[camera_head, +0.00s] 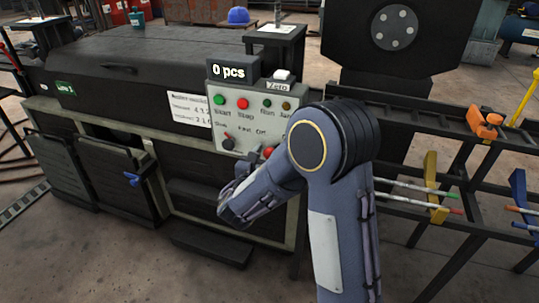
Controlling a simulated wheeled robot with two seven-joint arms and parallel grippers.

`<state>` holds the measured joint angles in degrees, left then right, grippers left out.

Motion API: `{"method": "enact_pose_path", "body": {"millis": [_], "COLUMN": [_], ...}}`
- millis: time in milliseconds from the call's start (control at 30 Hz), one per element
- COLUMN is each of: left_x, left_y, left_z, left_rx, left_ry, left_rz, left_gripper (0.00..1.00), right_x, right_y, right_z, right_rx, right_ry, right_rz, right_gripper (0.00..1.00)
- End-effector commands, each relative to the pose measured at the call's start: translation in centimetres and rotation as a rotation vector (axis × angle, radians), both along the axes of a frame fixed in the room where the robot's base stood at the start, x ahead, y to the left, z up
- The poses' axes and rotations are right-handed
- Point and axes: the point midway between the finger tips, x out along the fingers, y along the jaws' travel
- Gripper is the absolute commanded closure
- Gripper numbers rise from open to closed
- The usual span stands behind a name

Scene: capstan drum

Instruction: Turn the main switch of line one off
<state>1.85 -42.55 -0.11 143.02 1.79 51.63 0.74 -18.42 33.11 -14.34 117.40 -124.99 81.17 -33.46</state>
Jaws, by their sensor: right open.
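The machine's grey control panel (247,120) carries a green Start button (219,99), a red Stop button (243,103) and small Run and Jam lamps. Lower down is a Slow–Fast knob (228,142). Beside it, under the word "Off", is a red switch handle (268,152), partly hidden by my right arm, so its full position cannot be read. My right gripper (238,190) is open, just below the panel's lower edge in the picture, and largely covered by my own wrist. I cannot tell whether it touches anything. My left gripper is not in view.
A counter reading "0 pcs" (231,72) and a white Zero button (282,76) sit atop the panel. A green "Line 1" label (66,89) marks the dark machine cover. A rack with coloured rods (415,190) stands at right. Floor is free at lower left.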

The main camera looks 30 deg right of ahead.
Motion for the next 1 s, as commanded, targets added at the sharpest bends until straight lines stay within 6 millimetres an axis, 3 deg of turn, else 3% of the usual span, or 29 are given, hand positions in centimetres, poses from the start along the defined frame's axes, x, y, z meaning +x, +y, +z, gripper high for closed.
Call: {"method": "enact_pose_path", "body": {"millis": [233,567,767,1000], "left_x": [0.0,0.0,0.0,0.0], "left_y": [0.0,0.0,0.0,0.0], "left_z": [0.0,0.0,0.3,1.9], "left_rx": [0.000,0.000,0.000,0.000], "left_ry": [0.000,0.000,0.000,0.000], "left_rz": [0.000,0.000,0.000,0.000], "left_gripper": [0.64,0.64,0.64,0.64], "right_x": [0.1,0.1,0.1,0.1], "right_y": [-0.1,-0.1,-0.1,0.0], "right_z": [0.0,0.0,0.1,0.4], "right_rx": [0.001,0.001,-0.007,-0.066], "right_ry": [0.001,0.001,0.010,0.080], "right_rz": [0.000,0.000,0.000,0.001], "right_gripper": [0.46,0.87,0.88,0.88]}}
